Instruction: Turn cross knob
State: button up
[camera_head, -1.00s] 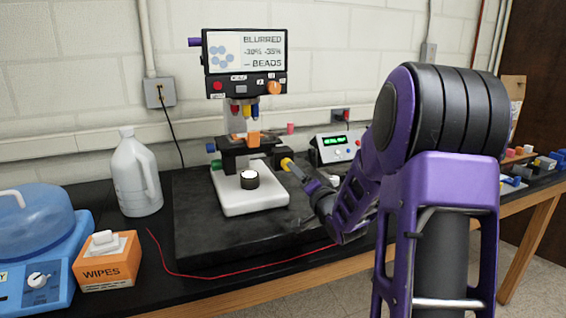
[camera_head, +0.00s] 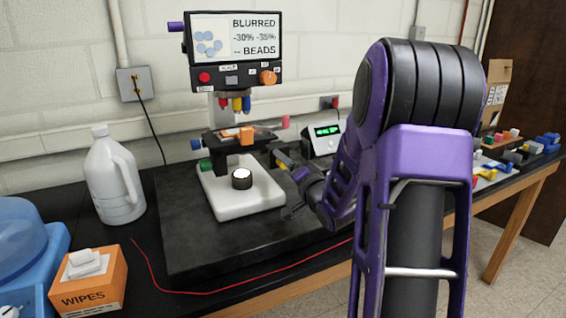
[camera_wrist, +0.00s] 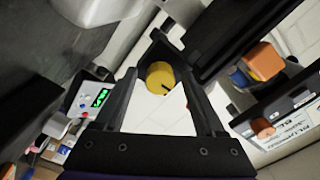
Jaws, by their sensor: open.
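The microscope (camera_head: 245,201) stands on a dark slab, with a white base and a screen on top. A yellow knob (camera_head: 283,158) shows at its right side; in the wrist view the yellow knob (camera_wrist: 159,78) has a dark mark on its face. I cannot tell whether it is cross-shaped. My gripper (camera_head: 296,171) is beside the microscope's right side, partly hidden by my arm. In the wrist view my open gripper (camera_wrist: 158,60) has the knob between its fingers; whether they touch it is unclear.
A small box with a green display (camera_head: 327,131) stands close to the right of my gripper. A white jug (camera_head: 112,180) and a wipes box (camera_head: 88,284) are at left. A red wire (camera_head: 230,288) lies across the front. The bench (camera_head: 150,262) is mostly clear there.

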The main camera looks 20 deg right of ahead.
jog(key=shift+c, duration=0.4)
grip_shut()
jog(key=shift+b, duration=0.35)
jog(key=n+b, duration=0.3)
jog(key=shift+f+n, duration=0.15)
jog(key=shift+n, duration=0.15)
jog(key=shift+r+n+b, duration=0.2)
jog(key=shift+n+b, duration=1.6)
